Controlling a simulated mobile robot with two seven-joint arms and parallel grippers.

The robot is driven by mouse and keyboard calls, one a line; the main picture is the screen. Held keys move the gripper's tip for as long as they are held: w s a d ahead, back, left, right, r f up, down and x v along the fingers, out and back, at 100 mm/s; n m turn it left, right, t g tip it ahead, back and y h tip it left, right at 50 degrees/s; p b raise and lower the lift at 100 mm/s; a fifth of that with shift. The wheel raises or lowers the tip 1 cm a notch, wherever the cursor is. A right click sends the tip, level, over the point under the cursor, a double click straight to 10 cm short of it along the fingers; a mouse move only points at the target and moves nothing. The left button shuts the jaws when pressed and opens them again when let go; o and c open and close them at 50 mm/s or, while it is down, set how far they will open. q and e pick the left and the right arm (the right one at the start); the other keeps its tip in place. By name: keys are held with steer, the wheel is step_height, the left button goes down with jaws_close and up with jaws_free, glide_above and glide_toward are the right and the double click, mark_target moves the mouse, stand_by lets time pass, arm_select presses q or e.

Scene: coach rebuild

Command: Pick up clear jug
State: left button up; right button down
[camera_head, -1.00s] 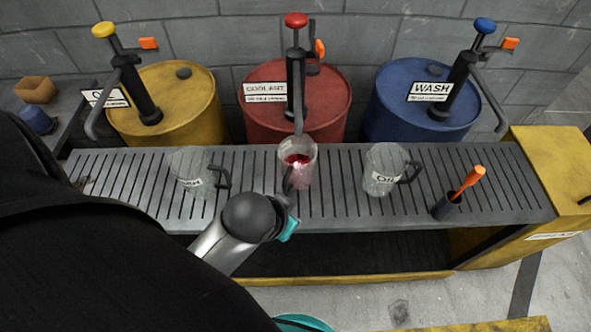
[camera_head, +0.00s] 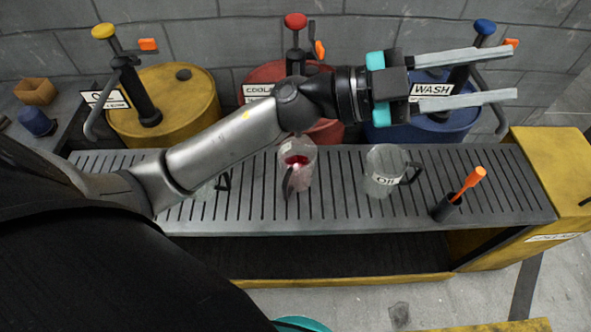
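Three clear jugs stand upright on the slatted grey bench (camera_head: 340,215). The middle jug (camera_head: 299,176) holds some red liquid. The left jug (camera_head: 206,190) is mostly hidden behind my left arm, with its dark handle showing. My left gripper (camera_head: 510,73) is open and empty, with its long fingers pointing right. In the picture it lies over the blue drum, apart from the jugs. My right gripper is not in view.
Yellow (camera_head: 180,95), red (camera_head: 325,130) and blue (camera_head: 398,131) drums with hand pumps stand behind the bench. A dark cup (camera_head: 447,209) with an orange-handled tool stands at the bench's right. A yellow cabinet (camera_head: 553,165) is at the far right.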

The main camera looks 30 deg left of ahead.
arm_select(q)
step_height(320, 180, down, 5)
steer(key=s+d+m+g+y, duration=0.1)
steer(key=s+m+g+y, duration=0.1)
steer(key=m+g+y, duration=0.3)
steer(key=n+g+y, duration=0.4)
steer(key=n+y, duration=0.2)
steer(key=y, duration=0.9)
glide_above(294, 174)
steer(key=a, duration=0.1)
step_height(294, 174, down, 12)
steer(key=f, duration=0.3)
steer(key=f+b, duration=0.1)
steer(key=f, duration=0.2)
steer(key=f+b, duration=0.1)
steer(key=f, duration=0.2)
steer(key=shift+s+a+f, duration=0.1)
steer(key=shift+a+f, duration=0.15)
steer(key=shift+a, duration=0.15)
step_height(294, 174, down, 5)
steer(key=shift+f+b, duration=0.1)
steer(key=shift+b, duration=0.5)
steer(key=shift+f, duration=0.2)
steer(key=shift+c, duration=1.2)
jaws_close()
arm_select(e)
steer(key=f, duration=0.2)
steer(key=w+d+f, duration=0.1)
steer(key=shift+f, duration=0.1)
